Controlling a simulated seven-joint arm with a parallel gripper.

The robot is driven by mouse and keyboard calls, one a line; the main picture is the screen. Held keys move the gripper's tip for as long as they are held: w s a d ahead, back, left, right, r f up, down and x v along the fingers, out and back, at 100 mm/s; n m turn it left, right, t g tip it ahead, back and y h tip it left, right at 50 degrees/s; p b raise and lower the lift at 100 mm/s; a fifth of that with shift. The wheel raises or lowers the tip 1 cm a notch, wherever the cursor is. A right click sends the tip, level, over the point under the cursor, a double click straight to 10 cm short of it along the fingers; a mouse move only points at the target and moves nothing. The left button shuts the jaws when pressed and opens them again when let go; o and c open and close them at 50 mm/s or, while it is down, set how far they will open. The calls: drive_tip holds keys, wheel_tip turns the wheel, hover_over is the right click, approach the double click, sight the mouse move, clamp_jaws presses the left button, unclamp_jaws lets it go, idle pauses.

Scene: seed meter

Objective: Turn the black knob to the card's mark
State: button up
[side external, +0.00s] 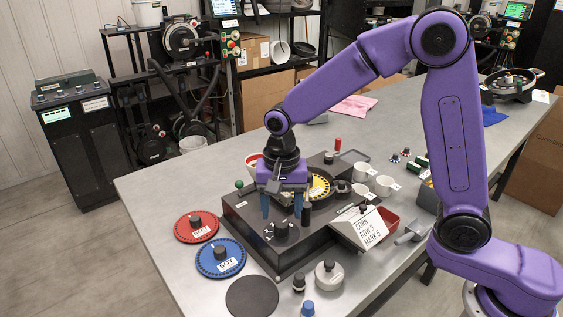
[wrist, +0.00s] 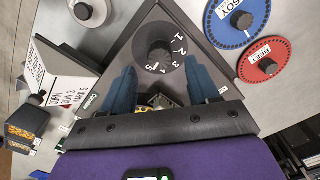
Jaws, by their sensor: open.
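The black knob (side external: 281,230) stands on top of the dark meter housing (side external: 240,222), near its front left corner. In the wrist view the knob (wrist: 159,54) sits on a round dial with white numbers running from 1 to 5 along one side. I cannot make out where its pointer is. My gripper (side external: 282,212) is open and points down, its blue fingers just above and behind the knob. In the wrist view the fingers (wrist: 160,70) lie to either side of the knob, apart from it. The white card (side external: 368,227) leans at the housing's right and reads CORN, ROW 3, MARK 5, in small print.
A yellow seed plate (side external: 319,187) is on the housing beside my gripper. A red plate (side external: 196,227) and a blue plate (side external: 221,258) lie left of it. White cups (side external: 384,185) and a red bin (side external: 386,220) stand right. A black disc (side external: 252,297) lies in front.

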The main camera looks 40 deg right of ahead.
sight(282, 223)
wheel_tip(282, 223, up, 14)
idle(0.4)
drive_tip(key=shift+f, duration=0.1)
drive_tip(key=s+d+f+n, duration=0.3)
drive_tip(key=s+n, duration=0.3)
drive_tip(key=s, duration=0.2)
drive_tip(key=s+d+f+n, duration=0.3)
drive_tip(key=s+d+n, duration=0.3)
drive_tip(key=s, duration=0.3)
drive_tip(key=s+d+f+n, duration=0.4)
drive_tip(key=s+n, duration=0.4)
drive_tip(key=shift+s+d, duration=0.15)
drive_tip(key=shift+s, duration=0.2)
